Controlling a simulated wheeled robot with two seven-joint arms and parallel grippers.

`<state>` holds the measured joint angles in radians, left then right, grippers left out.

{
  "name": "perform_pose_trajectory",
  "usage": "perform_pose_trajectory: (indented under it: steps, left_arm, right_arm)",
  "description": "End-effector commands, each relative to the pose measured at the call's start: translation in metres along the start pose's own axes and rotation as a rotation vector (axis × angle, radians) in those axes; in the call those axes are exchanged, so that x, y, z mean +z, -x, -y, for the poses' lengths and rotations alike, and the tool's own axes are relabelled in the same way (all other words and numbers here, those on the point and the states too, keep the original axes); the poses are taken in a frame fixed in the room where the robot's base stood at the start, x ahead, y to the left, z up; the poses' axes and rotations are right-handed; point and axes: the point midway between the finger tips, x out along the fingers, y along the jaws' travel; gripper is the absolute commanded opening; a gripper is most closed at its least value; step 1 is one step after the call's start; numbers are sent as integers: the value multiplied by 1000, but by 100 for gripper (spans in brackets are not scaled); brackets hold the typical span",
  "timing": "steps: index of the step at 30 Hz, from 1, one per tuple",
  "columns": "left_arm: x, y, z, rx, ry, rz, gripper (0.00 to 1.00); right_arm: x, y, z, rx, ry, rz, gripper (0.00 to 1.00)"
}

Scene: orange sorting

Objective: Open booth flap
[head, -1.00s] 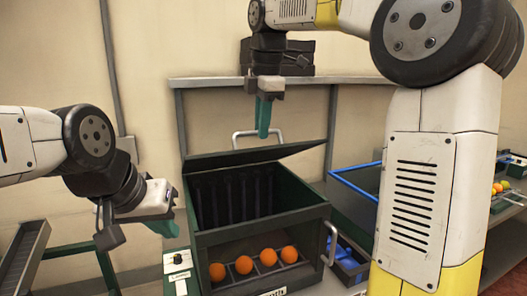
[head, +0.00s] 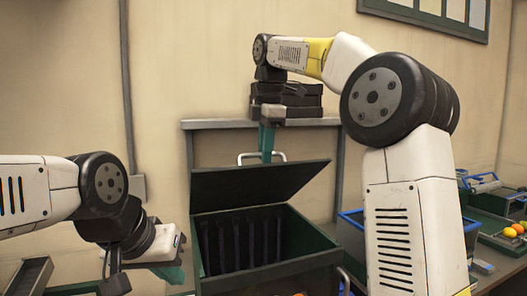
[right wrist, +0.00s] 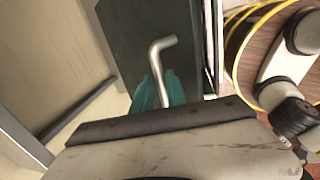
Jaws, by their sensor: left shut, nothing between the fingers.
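The booth (head: 270,284) is a dark green box in the middle of the head view. Its flap (head: 262,185) is raised at a slant, showing the dark slatted inside below. A pale metal handle (head: 245,157) is at the flap's far upper edge. My right gripper (head: 267,150) points down at this handle, its teal fingers shut around it. In the right wrist view the bent handle (right wrist: 160,50) runs between the teal fingers (right wrist: 157,92). My left gripper (head: 172,272) is shut and empty, left of the booth.
A dark slanted rack (head: 30,275) is at lower left.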

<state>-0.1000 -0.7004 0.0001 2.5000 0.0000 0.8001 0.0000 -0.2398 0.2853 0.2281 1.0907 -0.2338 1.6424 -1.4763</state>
Motion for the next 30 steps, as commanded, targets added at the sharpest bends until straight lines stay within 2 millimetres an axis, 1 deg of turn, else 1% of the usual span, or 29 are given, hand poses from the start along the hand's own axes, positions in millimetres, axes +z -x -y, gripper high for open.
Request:
perform_pose_trajectory:
  steps: [1,2,11,13,17,24,30]
  left_arm:
    - [0,0,0,0,0,0,0]
    - [0,0,0,0,0,0,0]
    - [0,0,0,0,0,0,0]
    - [0,0,0,0,0,0,0]
    - [0,0,0,0,0,0,0]
    - [0,0,0,0,0,0,0]
    - [0,0,0,0,0,0,0]
  right_arm:
    - [0,-2,0,-4,0,0,28]
    - [0,-2,0,-4,0,0,34]
    - [0,1,1,-2,-1,0,34]
    - [0,4,0,0,-1,0,34]
    - [0,19,0,3,-1,0,34]
    - [-1,56,-1,1,0,-1,34]
    - [0,72,-1,-1,1,0,34]
